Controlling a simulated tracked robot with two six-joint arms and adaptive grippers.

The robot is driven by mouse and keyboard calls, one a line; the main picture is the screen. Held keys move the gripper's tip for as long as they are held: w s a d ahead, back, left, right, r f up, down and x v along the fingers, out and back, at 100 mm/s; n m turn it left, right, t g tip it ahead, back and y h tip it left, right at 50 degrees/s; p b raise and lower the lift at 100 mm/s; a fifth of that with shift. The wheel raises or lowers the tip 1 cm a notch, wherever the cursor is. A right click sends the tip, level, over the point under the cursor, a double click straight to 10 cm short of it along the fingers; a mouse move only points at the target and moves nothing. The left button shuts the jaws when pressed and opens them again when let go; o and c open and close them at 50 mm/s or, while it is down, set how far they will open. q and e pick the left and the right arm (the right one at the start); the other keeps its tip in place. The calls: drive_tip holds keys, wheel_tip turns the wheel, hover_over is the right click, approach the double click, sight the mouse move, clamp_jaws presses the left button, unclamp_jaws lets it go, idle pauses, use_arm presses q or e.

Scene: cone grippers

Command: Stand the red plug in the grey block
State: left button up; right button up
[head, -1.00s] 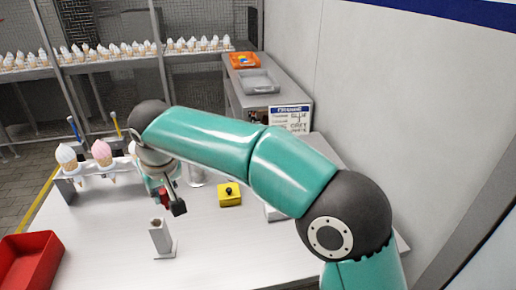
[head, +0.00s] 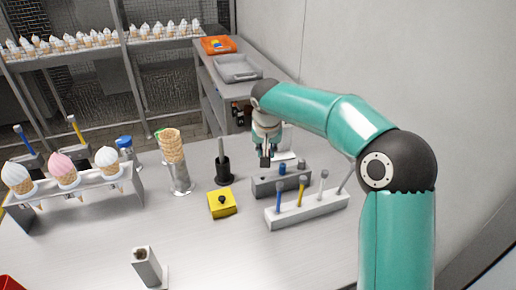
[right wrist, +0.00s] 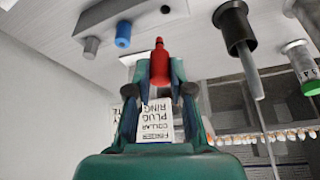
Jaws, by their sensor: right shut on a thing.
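The grey block (head: 284,184) stands on the white table, with a blue plug (head: 282,168) and a grey plug (head: 302,164) in it. In the right wrist view the block (right wrist: 144,10) appears upside down at the top, with a dark hole beside the blue plug (right wrist: 123,33). My right gripper (head: 265,161) hangs above and behind the block's left end. In the right wrist view my right gripper (right wrist: 160,88) is shut on the red plug (right wrist: 160,60), which is apart from the block. The plug is hidden in the head view. My left gripper is not in view.
A white rack (head: 308,210) with several upright tools stands in front of the block. A yellow box (head: 222,205) and a black holder (head: 223,170) stand to its left. Ice-cream cones (head: 63,170) stand at far left.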

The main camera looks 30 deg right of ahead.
drive_tip(key=shift+w+a, duration=0.25)
drive_tip(key=shift+a, duration=0.15)
drive_tip(key=shift+s+a, duration=0.1)
wheel_tip(320, 180, down, 4)
drive_tip(key=b, duration=0.3)
drive_tip(key=shift+f+b, duration=0.1)
drive_tip(key=shift+b, duration=0.3)
drive_tip(key=shift+f+b, duration=1.25)
drive_tip(key=shift+f, duration=0.25)
idle(1.3)
drive_tip(key=o, duration=0.8)
drive_tip(key=shift+o, duration=0.2)
drive_tip(key=shift+r, duration=0.1)
